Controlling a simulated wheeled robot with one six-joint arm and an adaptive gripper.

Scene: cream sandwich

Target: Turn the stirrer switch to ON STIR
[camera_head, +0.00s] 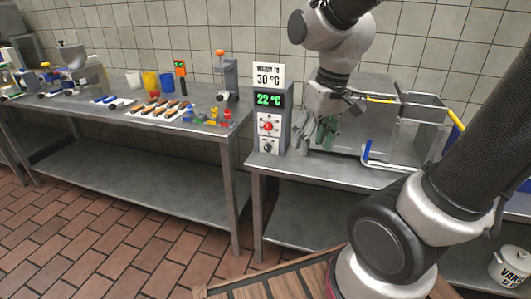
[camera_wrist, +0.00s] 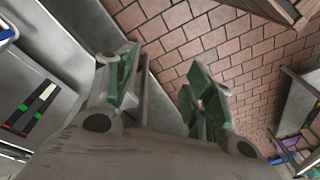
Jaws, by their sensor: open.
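A grey control box (camera_head: 271,122) stands on the right-hand steel table near its left end. Its front has a green 22 °C display (camera_head: 269,99), a red knob (camera_head: 268,127) and a smaller dark knob (camera_head: 268,147) below. The knob labels are too small to read, so I cannot tell which is the stirrer switch or its setting. My gripper (camera_head: 318,132) is just right of the box, pointing down, apart from the knobs. In the wrist view its green-padded fingers (camera_wrist: 165,88) are spread with nothing between them.
A sign reading 30 °C (camera_head: 268,75) tops the box. A clear-walled tank (camera_head: 385,135) with blue and yellow handles stands to the right, close to my arm. The left table (camera_head: 75,125) holds cups, tools and small coloured parts. A gap separates the two tables.

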